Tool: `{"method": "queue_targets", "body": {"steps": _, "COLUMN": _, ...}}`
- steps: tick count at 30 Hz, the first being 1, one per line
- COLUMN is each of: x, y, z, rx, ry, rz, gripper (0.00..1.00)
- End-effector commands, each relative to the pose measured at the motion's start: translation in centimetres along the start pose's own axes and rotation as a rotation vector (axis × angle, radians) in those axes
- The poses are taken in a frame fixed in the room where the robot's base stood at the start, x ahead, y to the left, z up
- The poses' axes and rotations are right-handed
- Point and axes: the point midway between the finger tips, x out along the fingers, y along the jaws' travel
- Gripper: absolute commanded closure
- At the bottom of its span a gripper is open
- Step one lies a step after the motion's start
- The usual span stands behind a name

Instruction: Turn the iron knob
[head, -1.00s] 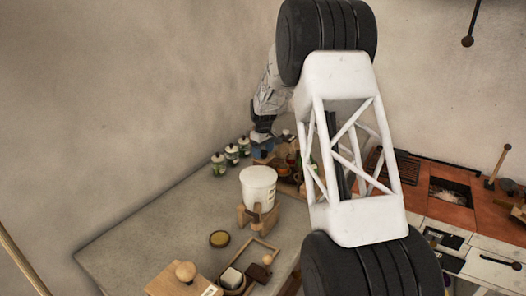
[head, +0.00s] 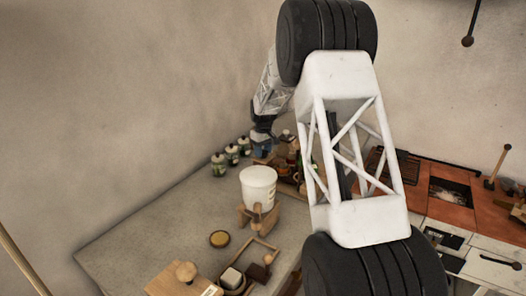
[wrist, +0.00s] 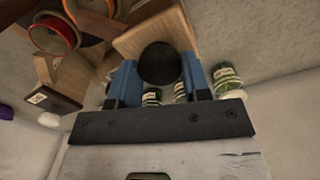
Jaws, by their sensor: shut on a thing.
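The iron knob (wrist: 160,62) is a dark, round disc on a wooden block (wrist: 138,40) in the wrist view. My gripper (wrist: 160,78) has its blue fingers on either side of the knob and is shut on it. In the head view my gripper (head: 262,146) shows as a small dark and blue shape at the far end of the worktop. The knob cannot be made out there. The sides of the knob are partly hidden behind the fingers in the wrist view.
Several green-and-white jars (head: 218,165) stand left of my gripper by the wall. A white tub (head: 258,188) on a wooden stand is nearer. A red-lined ring (wrist: 52,36) lies near the block.

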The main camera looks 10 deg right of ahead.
Motion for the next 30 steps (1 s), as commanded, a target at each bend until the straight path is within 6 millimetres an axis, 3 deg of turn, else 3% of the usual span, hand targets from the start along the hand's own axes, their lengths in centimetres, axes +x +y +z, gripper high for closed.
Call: {"method": "queue_targets", "body": {"steps": 30, "x": -0.06, "y": -0.03, "z": 0.03, "rx": 0.905, "ry": -0.001, "rz": 0.000, "gripper": 0.80}}
